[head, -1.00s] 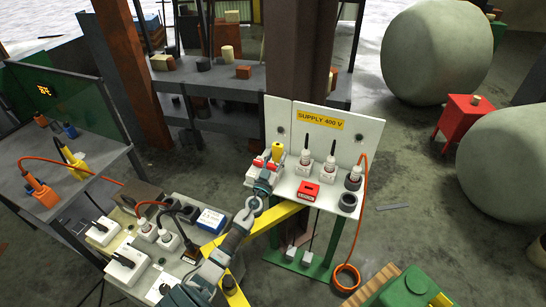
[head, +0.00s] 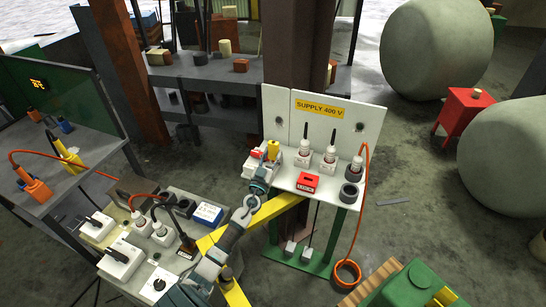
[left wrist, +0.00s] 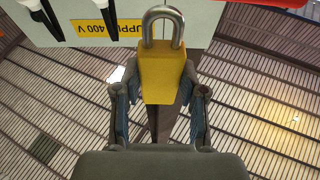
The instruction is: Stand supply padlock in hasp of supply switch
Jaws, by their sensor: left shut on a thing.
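My left gripper (head: 266,167) is shut on the yellow supply padlock (head: 273,150), at the left end of the supply panel's shelf. In the left wrist view the padlock (left wrist: 163,78) sits between the two fingers, with its grey shackle (left wrist: 162,22) pointing away from the gripper. The supply switch appears to be the white box with a red part (head: 256,155) beside the padlock; the gripper partly covers it. The hasp is too small or hidden to make out, so I cannot tell whether the padlock touches it. My right gripper is out of view.
The white panel with the yellow supply sign (head: 320,107) rises behind the shelf. Several white plugs, a red box marked LOCK (head: 307,182) and a dark ring (head: 348,193) stand to the right. An orange cable (head: 362,215) hangs at the right edge.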

